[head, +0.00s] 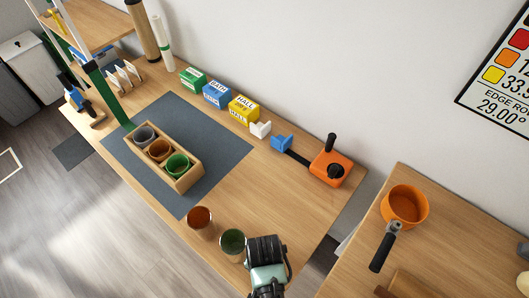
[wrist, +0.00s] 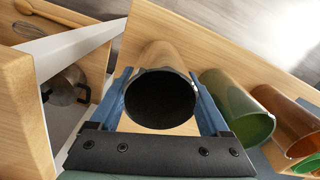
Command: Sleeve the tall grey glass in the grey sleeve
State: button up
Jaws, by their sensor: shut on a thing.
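The tall grey glass (wrist: 160,97) is between the two blue fingers of my gripper (wrist: 162,80) in the wrist view, its dark open mouth facing the camera. The fingers close on its sides. I cannot tell whether its base touches the table. In the head view my gripper (head: 266,262) is at the bottom, over the table's near end, and hides the glass. The grey sleeve (head: 145,135) is at the far end of the wooden box (head: 186,183), well up and left of my gripper. Its mouth is open and looks empty.
A brown sleeve (head: 159,150) and a green sleeve (head: 178,165) share the box. A green glass (head: 232,242) and a brown glass (head: 199,218) stand between my gripper and the box. Cartons (head: 242,108) line the wall. The dark mat (head: 212,139) has free room.

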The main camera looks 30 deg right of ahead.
notch_tip(320, 180, up, 6)
jog(key=p, duration=0.6)
jog(key=shift+a, duration=0.1)
